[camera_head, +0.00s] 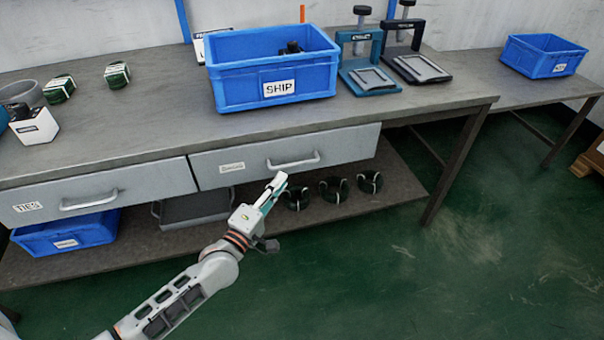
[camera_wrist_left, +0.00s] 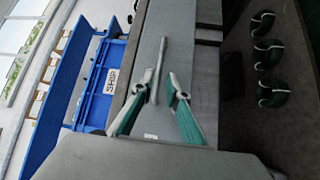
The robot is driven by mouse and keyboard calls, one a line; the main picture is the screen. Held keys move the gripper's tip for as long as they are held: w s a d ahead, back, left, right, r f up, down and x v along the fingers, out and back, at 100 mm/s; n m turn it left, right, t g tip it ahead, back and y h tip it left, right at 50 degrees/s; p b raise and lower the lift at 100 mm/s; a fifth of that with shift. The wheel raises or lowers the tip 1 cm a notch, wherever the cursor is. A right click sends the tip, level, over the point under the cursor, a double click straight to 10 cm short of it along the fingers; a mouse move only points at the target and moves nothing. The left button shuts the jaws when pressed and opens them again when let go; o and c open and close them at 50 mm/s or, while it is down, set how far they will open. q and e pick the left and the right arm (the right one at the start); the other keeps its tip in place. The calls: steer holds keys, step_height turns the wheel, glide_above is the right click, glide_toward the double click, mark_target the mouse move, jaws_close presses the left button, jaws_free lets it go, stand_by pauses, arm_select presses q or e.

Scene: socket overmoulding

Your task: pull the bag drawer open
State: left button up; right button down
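The table has two grey drawers side by side. The left one carries a label reading TIES. The right drawer (camera_head: 345,145) is shut and has a small label (camera_head: 232,167), too small to read surely, and a pale bar handle (camera_head: 293,162). My left gripper (camera_head: 279,182) is in front of this drawer, close to the handle. In the left wrist view the gripper (camera_wrist_left: 161,82) is open and empty. The handle (camera_wrist_left: 161,58) runs lengthwise towards the gap between its fingertips; whether they touch I cannot tell. My right gripper is out of view.
A blue SHIP bin (camera_head: 240,90) stands on the tabletop above the drawer. Several dark green coils (camera_head: 335,190) lie on the lower shelf below. A blue bin (camera_head: 70,232) sits under the TIES drawer (camera_head: 30,206). The floor in front is clear.

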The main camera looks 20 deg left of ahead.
mark_target(293, 164)
arm_select(q)
steer(key=b+x, duration=0.1)
steer(key=x, duration=0.6)
steer(key=shift+w+f, duration=0.1)
steer(key=shift+w, duration=0.3)
jaws_close()
